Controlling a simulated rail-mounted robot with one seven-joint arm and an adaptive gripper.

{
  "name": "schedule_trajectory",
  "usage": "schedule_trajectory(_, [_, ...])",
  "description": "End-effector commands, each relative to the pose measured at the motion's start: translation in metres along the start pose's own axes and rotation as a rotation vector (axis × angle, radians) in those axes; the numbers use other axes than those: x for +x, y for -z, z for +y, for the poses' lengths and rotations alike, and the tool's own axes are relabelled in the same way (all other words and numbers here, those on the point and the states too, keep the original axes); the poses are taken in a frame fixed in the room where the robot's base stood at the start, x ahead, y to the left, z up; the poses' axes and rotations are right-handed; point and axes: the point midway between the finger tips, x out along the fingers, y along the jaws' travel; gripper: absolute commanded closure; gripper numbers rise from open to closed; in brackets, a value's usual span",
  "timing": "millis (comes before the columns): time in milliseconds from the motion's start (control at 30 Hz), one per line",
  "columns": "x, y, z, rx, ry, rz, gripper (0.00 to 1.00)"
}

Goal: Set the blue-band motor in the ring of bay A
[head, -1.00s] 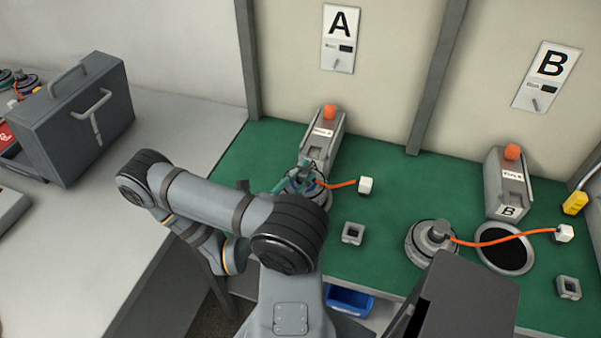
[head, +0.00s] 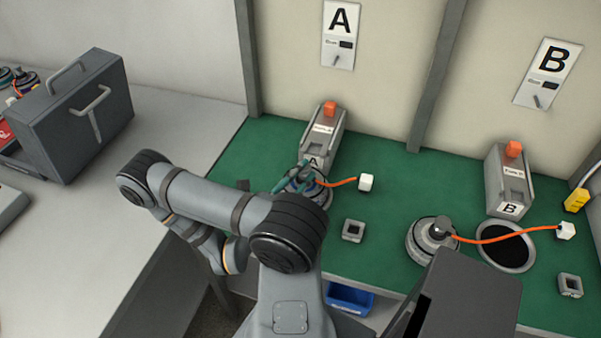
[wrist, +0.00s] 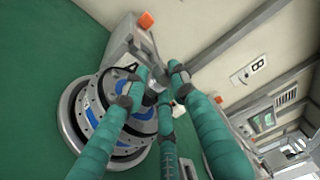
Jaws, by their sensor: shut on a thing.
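The blue-band motor (head: 318,195) is at bay A, at the foot of the bay A unit (head: 322,130). In the wrist view the motor (wrist: 97,105) shows blue patches on a grey body. A silver ring (wrist: 68,128) shows around its lower edge; I cannot tell whether the motor is fully seated. My gripper (head: 303,176) is shut on the motor at its top; its teal fingers also show in the wrist view (wrist: 157,90). My arm hides part of the motor and ring in the head view. An orange cable with a white plug (head: 366,182) runs right from the motor.
A small grey socket block (head: 353,231) lies right of bay A. Another motor (head: 430,240) stands beside the empty ring (head: 507,247) of bay B, its orange cable stretched right. A grey case (head: 75,120) stands on the left table.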

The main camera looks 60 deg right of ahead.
Motion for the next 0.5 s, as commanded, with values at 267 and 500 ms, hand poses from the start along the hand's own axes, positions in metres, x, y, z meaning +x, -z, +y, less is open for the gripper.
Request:
schedule_trajectory(267, [0.0, 0.001, 0.0017, 0.003, 0.01, 0.002, 1.0])
schedule_trajectory(500, [0.0, 0.0008, 0.003, 0.002, 0.007, 0.002, 0.65])
